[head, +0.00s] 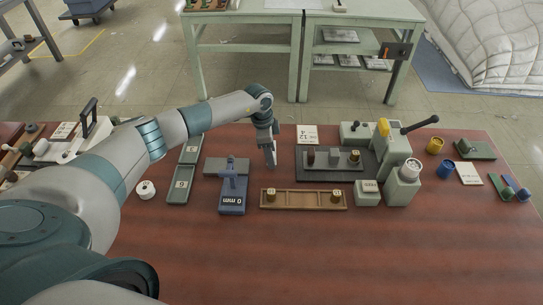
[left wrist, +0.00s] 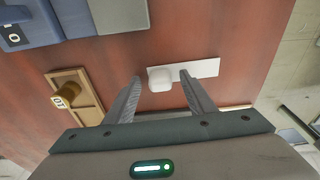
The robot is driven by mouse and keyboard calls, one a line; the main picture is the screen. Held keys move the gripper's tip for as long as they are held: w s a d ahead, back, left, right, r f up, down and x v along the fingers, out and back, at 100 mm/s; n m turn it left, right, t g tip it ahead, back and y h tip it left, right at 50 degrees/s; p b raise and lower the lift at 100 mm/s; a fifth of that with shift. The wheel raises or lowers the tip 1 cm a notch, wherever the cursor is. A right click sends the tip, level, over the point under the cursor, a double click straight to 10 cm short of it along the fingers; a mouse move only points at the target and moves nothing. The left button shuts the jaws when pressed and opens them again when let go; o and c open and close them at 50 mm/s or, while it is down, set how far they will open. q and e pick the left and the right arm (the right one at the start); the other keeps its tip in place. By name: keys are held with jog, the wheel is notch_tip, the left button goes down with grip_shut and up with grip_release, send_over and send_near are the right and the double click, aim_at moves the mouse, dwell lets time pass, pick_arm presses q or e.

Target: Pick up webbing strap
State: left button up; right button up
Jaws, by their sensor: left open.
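My left gripper (head: 270,160) points down over the table just right of the blue gauge marked 0 mm. In the left wrist view its two fingers are apart, with a small white rounded piece (left wrist: 160,79) showing in the gap between the tips. I cannot tell whether the fingers touch it. No piece is clearly recognisable as a webbing strap, and I cannot tell if this white piece is it. In the head view the gripper largely hides that spot. A white roll (head: 146,190) lies farther left, beside the green trays. My right gripper is not in view.
The blue gauge (head: 232,200) stands left of the gripper. A wooden tray (head: 304,201) with brass pieces lies nearer. A dark tray (head: 312,174) and a grey-green device (head: 402,188) stand to the right. A white card (head: 307,132) lies behind. The front of the table (head: 300,260) is clear.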

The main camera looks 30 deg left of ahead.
pick_arm(q)
jog(key=shift+c, duration=0.3)
jog(key=c, duration=1.1)
jog(key=shift+o, duration=0.2)
